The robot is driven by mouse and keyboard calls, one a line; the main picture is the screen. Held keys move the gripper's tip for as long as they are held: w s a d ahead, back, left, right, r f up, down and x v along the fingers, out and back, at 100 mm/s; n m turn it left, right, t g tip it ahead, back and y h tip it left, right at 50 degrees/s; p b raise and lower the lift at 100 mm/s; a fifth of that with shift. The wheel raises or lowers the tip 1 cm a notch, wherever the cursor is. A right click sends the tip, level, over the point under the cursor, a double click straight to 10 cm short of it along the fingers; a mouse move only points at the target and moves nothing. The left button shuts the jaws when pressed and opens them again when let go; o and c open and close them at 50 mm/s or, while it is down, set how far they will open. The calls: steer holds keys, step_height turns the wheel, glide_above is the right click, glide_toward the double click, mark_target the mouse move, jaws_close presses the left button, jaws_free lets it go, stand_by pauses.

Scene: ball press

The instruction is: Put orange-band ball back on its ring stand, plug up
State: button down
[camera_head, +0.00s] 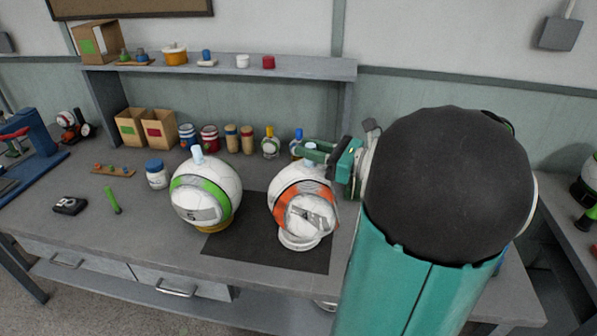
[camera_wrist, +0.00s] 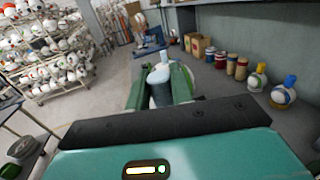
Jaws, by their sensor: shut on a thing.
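The white ball with an orange band (camera_head: 287,212) is over the dark mat on the bench, with its pale blue plug on top. A white ring stand (camera_head: 299,242) shows directly under it; I cannot tell whether the ball's weight rests on it. My gripper (camera_head: 312,152) reaches in from the right and is shut on the plug.
A white ball with a green band (camera_head: 205,188) sits plug up on a yellow ring (camera_head: 220,226) to the left. The dark mat (camera_head: 245,252) is bare between them. Jars and small bottles (camera_head: 270,143) line the back under a shelf (camera_head: 220,68). A green marker (camera_head: 113,200) lies farther left.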

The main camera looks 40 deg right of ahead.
steer(key=w+d+f, duration=0.1)
steer(key=w+f, duration=0.2)
steer(key=w+d+f, duration=0.1)
steer(key=w+f, duration=0.1)
steer(key=shift+w+d+f, duration=0.3)
steer(key=shift+d, duration=0.05)
steer(key=shift+w+d+f, duration=0.25)
steer(key=shift+w+f, duration=0.3)
steer(key=shift+f, duration=1.7)
steer(key=shift+f, duration=0.35)
steer(key=c, duration=1.2)
jaws_free()
steer(key=shift+c, duration=0.2)
